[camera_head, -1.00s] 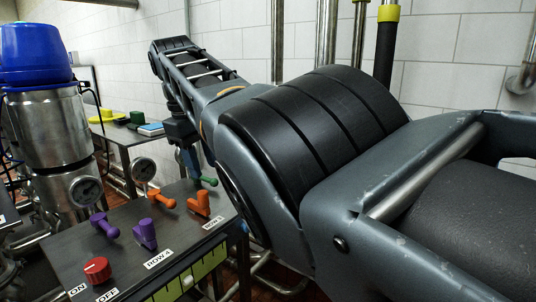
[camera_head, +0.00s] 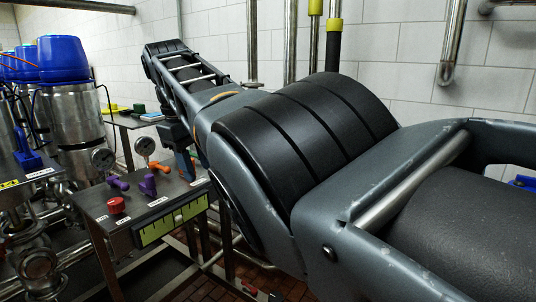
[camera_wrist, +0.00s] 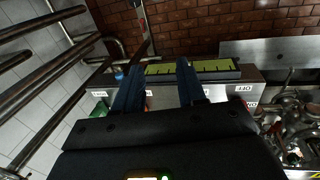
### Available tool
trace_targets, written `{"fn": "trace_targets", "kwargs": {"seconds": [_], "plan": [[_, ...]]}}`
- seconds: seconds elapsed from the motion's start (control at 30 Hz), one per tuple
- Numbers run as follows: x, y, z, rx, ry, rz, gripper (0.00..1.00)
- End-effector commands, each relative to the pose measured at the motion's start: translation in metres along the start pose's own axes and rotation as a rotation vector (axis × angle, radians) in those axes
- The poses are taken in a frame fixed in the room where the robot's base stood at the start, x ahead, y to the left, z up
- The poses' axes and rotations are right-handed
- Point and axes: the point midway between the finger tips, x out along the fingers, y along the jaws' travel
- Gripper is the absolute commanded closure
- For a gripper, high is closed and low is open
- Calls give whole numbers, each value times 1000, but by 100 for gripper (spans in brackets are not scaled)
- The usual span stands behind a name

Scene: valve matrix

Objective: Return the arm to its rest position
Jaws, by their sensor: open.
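My arm reaches from the right foreground across the middle of the head view, up to an elbow at the upper left. My gripper (camera_head: 184,160) hangs beyond the arm's large black joint and is partly hidden there. In the wrist view my gripper (camera_wrist: 160,68) shows two blue-grey fingers spread apart with nothing between them. They lie over the control panel, which shows as a yellow-green strip (camera_wrist: 215,66) and a grey edge with an OFF label.
The control panel (camera_head: 160,230) carries purple levers (camera_head: 148,185), an orange lever (camera_head: 160,168) and a red knob (camera_head: 116,205). Steel tanks with blue caps (camera_head: 63,55) and piping stand at the left. Vertical pipes (camera_head: 290,40) run along the tiled wall.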

Motion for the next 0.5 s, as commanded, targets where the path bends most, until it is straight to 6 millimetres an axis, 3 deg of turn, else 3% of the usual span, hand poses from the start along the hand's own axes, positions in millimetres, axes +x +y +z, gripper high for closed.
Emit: {"fn": "trace_targets", "kwargs": {"seconds": [0.27, 0.5], "plan": [[38, -4, -2, 5, 30, 0, 60], [89, -10, -3, 15, 75, -2, 60]]}}
